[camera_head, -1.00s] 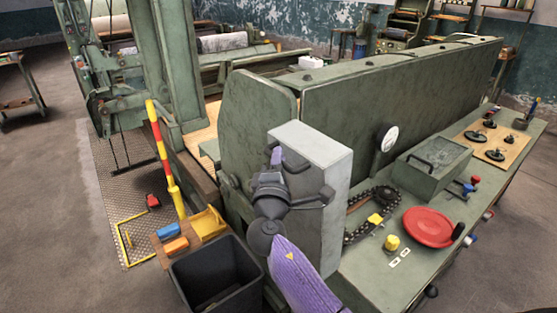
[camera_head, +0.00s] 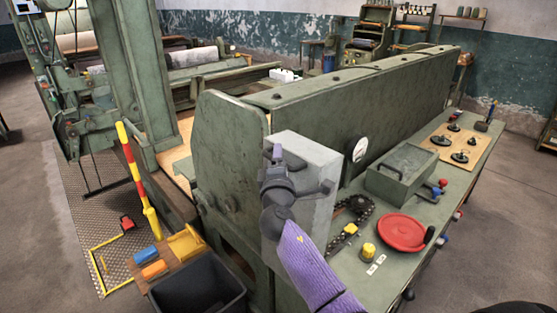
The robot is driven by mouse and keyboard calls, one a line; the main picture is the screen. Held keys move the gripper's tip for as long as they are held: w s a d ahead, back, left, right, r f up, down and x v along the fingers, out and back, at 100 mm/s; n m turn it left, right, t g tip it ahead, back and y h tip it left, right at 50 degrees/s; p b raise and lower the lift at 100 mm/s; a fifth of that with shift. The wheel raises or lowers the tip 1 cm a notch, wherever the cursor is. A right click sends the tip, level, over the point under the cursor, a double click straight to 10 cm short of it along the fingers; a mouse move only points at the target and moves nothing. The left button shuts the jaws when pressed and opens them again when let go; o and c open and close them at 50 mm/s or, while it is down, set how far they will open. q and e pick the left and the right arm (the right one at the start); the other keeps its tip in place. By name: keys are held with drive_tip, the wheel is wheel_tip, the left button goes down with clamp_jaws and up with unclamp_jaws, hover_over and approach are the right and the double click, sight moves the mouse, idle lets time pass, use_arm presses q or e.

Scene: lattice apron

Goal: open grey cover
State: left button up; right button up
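The grey cover (camera_head: 312,152) is a light grey upright box at the near end of the green machine's long housing. It looks closed against the machine. My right gripper (camera_head: 306,174), dark grey on a purple sleeved arm, is in front of the cover's near face and hides much of it. Its fingers are spread apart, with nothing seen between them. I cannot tell whether it touches the cover. My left gripper is not in view.
A black bin (camera_head: 200,285) stands below, left of the cover. The green bench to the right holds a chain (camera_head: 352,212), a red round plate (camera_head: 402,232), a yellow knob (camera_head: 368,251) and a green lidded box (camera_head: 402,172). A red-yellow post (camera_head: 132,165) stands left.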

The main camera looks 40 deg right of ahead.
drive_tip(key=v, duration=1)
drive_tip(key=b+v, duration=0.4)
drive_tip(key=v, duration=0.7)
drive_tip(key=shift+s+f, duration=0.2)
drive_tip(key=shift+f, duration=0.25)
idle(0.4)
